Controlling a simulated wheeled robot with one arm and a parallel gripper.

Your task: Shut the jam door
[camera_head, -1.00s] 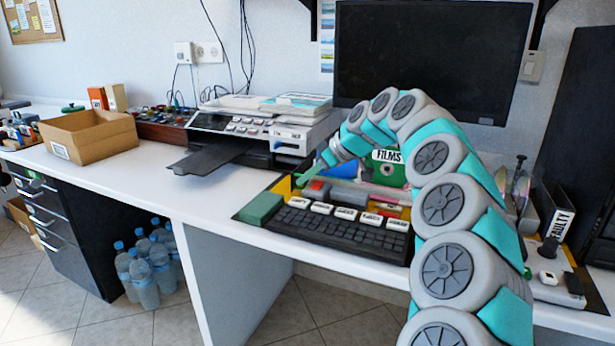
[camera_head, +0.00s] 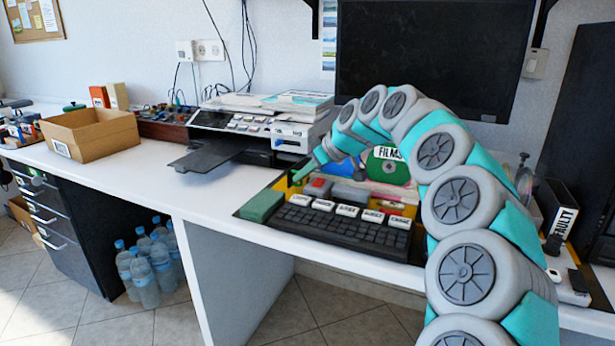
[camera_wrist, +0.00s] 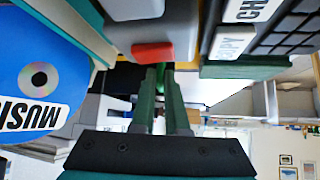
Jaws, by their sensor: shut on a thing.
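My gripper (camera_head: 300,178) is low over the desk unit, behind the green block (camera_head: 262,206) and left of the red block (camera_head: 318,187). In the wrist view its two dark green fingers (camera_wrist: 161,95) are close together, with a small bright green part (camera_wrist: 162,78) between their tips. What this part belongs to is hidden. No label reads "jam", and I cannot tell which surface is the jam door. The grey printer (camera_head: 255,125) stands behind and left of the gripper. The red block also shows in the wrist view (camera_wrist: 153,51), close by the fingers.
The keyboard (camera_head: 345,232) with white labels lies in front. A green disc labelled FILMS (camera_head: 388,170) stands behind it, partly behind my arm. A blue MUSIC disc (camera_wrist: 40,77) is in the wrist view.

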